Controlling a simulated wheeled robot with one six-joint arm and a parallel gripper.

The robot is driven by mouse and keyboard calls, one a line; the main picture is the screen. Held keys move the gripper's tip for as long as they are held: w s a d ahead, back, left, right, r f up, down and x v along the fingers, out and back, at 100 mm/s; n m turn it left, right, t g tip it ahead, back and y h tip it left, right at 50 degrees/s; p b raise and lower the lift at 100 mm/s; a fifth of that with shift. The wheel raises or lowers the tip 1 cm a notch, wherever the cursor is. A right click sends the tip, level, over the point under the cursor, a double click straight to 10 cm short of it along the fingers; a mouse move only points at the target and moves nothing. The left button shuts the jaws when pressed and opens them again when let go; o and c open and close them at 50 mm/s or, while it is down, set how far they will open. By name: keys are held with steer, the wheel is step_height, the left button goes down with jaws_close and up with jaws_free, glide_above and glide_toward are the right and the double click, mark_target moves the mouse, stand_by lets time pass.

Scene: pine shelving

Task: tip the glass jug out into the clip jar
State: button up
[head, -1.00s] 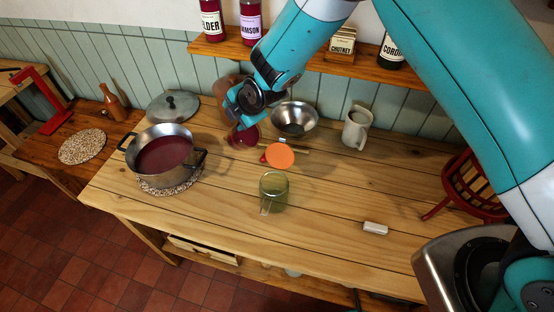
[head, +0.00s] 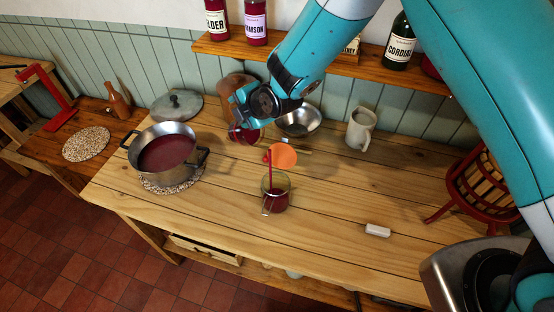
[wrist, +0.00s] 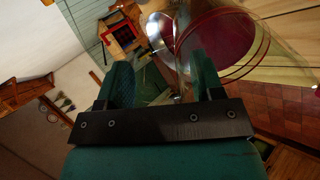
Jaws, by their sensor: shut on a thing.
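My gripper (head: 246,118) is shut on the glass jug (head: 243,134), which is tilted and holds red liquid. In the wrist view the jug (wrist: 225,42) lies just beyond the fingers, its red contents showing through the glass. A thin red stream falls into the open clip jar (head: 276,195). The jar stands upright on the bench with red liquid inside. An orange disc (head: 282,156), perhaps its lid, shows just behind it. The jug is above and to the left of the jar in the head view. Its clear rim is hard to make out there.
A steel pot (head: 168,152) of red liquid stands left on a speckled mat. A metal bowl (head: 298,122) and a pale mug (head: 360,128) stand at the back. The front right bench is otherwise clear.

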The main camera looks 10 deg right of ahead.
steer(key=shift+s+d+r+t+y+b, duration=0.35)
steer(key=shift+s+r+t+y+b, duration=0.3)
steer(key=shift+r+t, duration=0.2)
stand_by(0.7)
